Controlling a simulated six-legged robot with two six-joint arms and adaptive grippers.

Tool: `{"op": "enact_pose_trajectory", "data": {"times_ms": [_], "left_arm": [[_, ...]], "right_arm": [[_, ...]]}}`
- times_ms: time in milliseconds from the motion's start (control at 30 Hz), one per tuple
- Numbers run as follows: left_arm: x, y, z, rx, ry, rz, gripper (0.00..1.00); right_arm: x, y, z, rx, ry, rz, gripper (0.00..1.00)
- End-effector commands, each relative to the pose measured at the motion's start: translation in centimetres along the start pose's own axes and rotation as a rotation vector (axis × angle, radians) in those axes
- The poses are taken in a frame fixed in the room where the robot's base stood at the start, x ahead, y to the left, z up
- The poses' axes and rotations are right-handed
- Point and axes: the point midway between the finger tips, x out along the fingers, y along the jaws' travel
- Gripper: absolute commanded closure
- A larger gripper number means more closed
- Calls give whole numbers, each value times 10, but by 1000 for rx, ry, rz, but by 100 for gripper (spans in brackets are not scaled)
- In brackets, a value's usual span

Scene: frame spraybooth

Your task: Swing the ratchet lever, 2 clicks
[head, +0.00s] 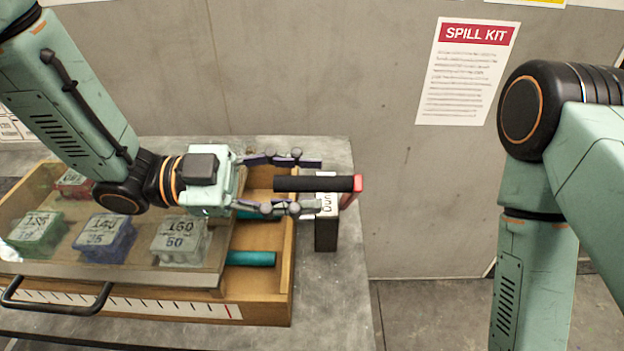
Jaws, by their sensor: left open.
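The ratchet lever has a black grip (312,184) with a red end piece (357,184). It lies level, pointing left, above a dark block (327,235) at the right side of the table. A white label with dark letters, partly covered, shows on the block. My left gripper (308,184) comes in from the left and is open. One finger is on the far side of the black grip and one on the near side, with gaps visible. I cannot tell whether either finger touches it. My right arm shows at the right, but its gripper is out of view.
A wooden box (262,306) with a clear lid, a black handle (62,308) and a ruled strip stands under my left arm. It holds several numbered blocks and teal cylinders (250,259). A spill kit sign (467,72) hangs on the grey wall. Bare tabletop (335,300) lies at the front right.

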Motion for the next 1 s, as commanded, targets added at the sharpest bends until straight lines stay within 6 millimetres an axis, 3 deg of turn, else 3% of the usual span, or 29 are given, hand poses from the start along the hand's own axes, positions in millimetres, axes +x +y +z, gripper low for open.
{"op": "enact_pose_trajectory", "data": {"times_ms": [200, 600, 1000], "left_arm": [[14, 1, 0, 0, -1, 1, 57], [17, 0, 0, 0, 0, -1, 57], [17, 0, 0, 1, 0, 0, 91]], "right_arm": [[0, 0, 0, -1, 0, 0, 57], [0, 0, 0, 0, 0, 0, 57], [0, 0, 0, 0, 0, 0, 57]]}}
